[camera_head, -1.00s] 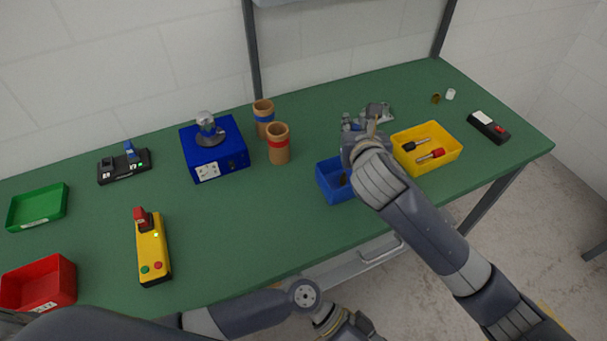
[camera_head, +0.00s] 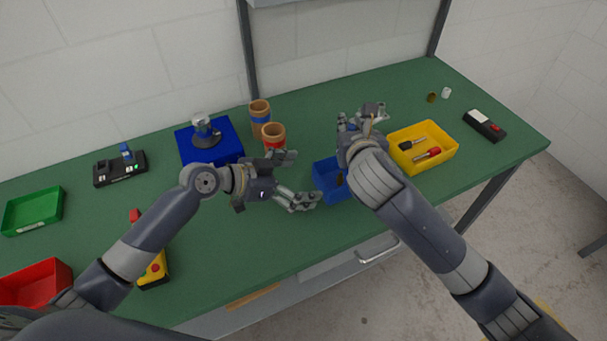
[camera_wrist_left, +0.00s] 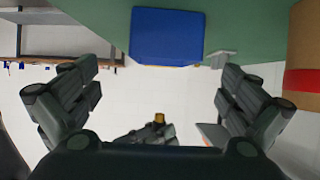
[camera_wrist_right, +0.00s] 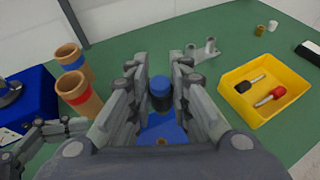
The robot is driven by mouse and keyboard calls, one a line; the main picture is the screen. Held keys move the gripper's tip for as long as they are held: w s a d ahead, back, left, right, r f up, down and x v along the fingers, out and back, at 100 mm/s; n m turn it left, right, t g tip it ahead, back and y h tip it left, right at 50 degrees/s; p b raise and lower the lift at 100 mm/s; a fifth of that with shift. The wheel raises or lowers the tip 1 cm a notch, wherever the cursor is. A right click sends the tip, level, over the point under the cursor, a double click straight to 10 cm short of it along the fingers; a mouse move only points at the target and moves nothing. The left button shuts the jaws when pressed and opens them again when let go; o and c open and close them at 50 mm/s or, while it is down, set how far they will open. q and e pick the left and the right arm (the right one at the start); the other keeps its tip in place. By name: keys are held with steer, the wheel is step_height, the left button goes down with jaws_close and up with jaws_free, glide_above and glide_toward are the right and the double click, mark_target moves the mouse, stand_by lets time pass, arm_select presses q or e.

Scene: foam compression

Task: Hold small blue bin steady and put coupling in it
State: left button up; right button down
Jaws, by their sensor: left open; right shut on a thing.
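The small blue bin (camera_head: 330,181) stands on the green table right of the middle. It also shows at the top of the left wrist view (camera_wrist_left: 167,37). My left gripper (camera_head: 298,178) is open and empty, just left of the bin, with its fingers spread towards it. My right gripper (camera_head: 360,118) is by the bin, its wrist hiding part of it. In the right wrist view it is shut on a dark cylinder with a blue top, apparently the coupling (camera_wrist_right: 160,93), in front of the bin (camera_wrist_right: 165,130). Whether the coupling touches the bin is unclear.
A yellow bin (camera_head: 450,147) with a black-handled and a red-handled piece stands to the right. Two brown cups (camera_head: 260,115) and a blue box (camera_head: 215,150) stand behind my left arm. A grey metal bracket (camera_wrist_right: 203,50) lies beyond the right gripper.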

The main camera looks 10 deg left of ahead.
mark_target(340, 174)
arm_select(q)
steer(key=shift+w+a, duration=0.1)
steer(key=shift+w, duration=0.2)
steer(key=shift+w+d+f, duration=0.1)
steer(key=shift+w+d, duration=0.1)
steer(key=shift+d, duration=0.05)
steer(key=x, duration=1.1)
steer(key=c, duration=1)
